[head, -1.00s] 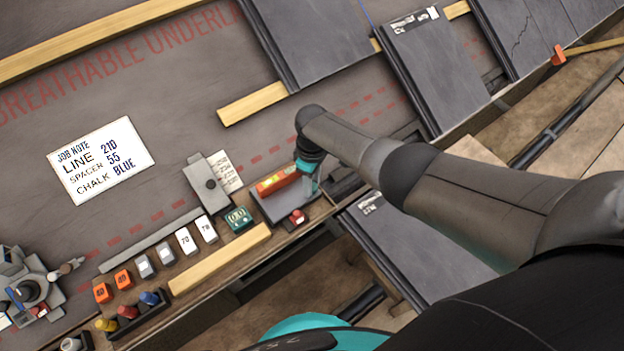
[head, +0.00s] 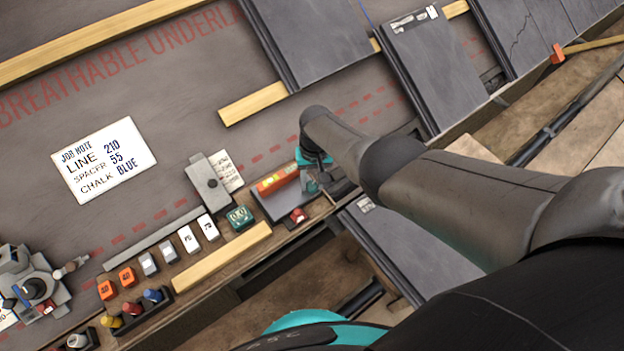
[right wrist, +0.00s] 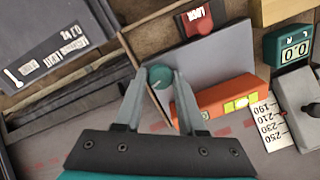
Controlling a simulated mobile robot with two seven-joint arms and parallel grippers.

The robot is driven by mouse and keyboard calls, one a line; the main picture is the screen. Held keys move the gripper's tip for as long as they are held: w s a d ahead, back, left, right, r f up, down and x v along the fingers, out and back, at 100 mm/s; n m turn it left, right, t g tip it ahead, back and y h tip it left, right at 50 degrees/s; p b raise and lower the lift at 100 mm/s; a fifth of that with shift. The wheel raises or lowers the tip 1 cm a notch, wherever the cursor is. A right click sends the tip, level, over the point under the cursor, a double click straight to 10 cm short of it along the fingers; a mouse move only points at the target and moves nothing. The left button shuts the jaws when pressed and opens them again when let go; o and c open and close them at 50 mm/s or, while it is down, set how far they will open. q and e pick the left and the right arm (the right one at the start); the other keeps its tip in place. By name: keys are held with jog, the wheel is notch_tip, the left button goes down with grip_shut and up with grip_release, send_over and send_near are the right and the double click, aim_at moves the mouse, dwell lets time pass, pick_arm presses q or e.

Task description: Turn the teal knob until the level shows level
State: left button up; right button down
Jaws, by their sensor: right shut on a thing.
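The teal knob (right wrist: 160,76) is round with a pale mark on top and sits at the edge of a grey plate (right wrist: 205,58). My right gripper (right wrist: 158,80) is shut on it, a finger on each side. In the head view my right gripper (head: 311,181) is at the plate's right end, and the knob is hidden there. The orange-red level (right wrist: 215,98) lies on the plate, with a yellow-green vial (right wrist: 241,103); its bubble is too small to judge. The level also shows in the head view (head: 277,181). My left gripper is not in view.
A teal readout (right wrist: 294,50) shows 0.0. A red lock piece (right wrist: 194,20) stands beside the plate. A grey block (head: 208,182) and a numbered scale (right wrist: 268,124) are close by. Several numbered blocks, a wooden strip (head: 222,255) and slates surround the work.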

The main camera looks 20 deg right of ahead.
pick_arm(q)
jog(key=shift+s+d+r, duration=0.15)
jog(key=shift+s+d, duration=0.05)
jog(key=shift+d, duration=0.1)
pick_arm(e)
jog(key=shift+s+d+f+m, duration=0.1)
jog(key=shift+s+m, duration=0.05)
jog(key=shift+m, duration=0.6)
jog(key=shift+s+d+f+m, duration=0.1)
jog(key=shift+m, duration=0.65)
jog(key=c, duration=0.5)
grip_release()
jog(key=shift+w, duration=0.15)
jog(key=shift+a+r, duration=0.1)
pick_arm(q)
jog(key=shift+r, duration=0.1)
pick_arm(e)
jog(key=shift+w+r, duration=0.1)
